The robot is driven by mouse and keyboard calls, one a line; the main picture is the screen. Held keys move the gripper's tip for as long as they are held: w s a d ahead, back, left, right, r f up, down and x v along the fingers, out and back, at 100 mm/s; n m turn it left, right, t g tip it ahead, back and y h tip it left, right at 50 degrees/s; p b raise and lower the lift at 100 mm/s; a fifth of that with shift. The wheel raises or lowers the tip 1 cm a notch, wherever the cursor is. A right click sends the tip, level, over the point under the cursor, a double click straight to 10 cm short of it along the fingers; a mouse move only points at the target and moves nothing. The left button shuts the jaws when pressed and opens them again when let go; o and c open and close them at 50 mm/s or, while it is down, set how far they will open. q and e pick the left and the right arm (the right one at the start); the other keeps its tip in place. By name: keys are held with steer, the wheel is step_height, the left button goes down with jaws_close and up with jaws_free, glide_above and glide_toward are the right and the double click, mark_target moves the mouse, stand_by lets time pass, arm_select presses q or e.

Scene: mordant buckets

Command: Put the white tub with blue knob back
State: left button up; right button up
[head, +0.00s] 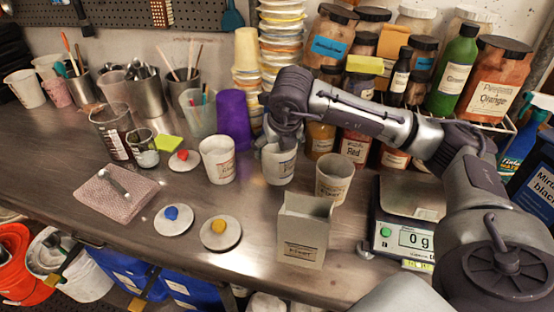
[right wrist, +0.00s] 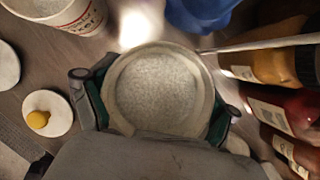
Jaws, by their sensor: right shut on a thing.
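A white open tub (head: 279,167) is in the middle of the bench in the head view. My right gripper (head: 283,140) is shut on it from above and behind. In the right wrist view the gripper's fingers (right wrist: 155,100) are on both sides of the tub's round rim (right wrist: 118,85), and its grey inside shows. The tub is upright; I cannot tell if it touches the bench. A round lid with a blue knob (head: 172,219) lies at the front left, apart from the tub. My left gripper is not in view.
White tubs stand left (head: 218,162) and right (head: 334,180) of the held one. Lids with red (head: 183,160) and yellow (head: 220,231) knobs lie nearby. A grey box (head: 303,238) stands in front, scales (head: 402,226) to the right, jars and a purple cup (head: 233,120) behind.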

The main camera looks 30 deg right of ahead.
mark_target(284, 155)
step_height(284, 155, down, 3)
steer(key=shift+f, duration=0.3)
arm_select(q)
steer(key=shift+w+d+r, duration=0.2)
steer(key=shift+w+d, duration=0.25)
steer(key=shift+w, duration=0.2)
arm_select(e)
steer(key=shift+f, duration=0.1)
steer(key=o, duration=1.3)
steer(key=shift+c, duration=0.2)
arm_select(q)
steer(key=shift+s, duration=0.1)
arm_select(e)
steer(key=shift+r, duration=0.2)
steer(key=b+v, duration=0.1)
steer(key=v, duration=1)
steer(key=shift+s+r, duration=0.2)
steer(key=shift+r, duration=0.15)
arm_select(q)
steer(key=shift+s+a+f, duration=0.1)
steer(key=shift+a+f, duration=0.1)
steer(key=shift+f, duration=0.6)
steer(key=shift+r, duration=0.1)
arm_select(e)
steer(key=shift+r, duration=0.1)
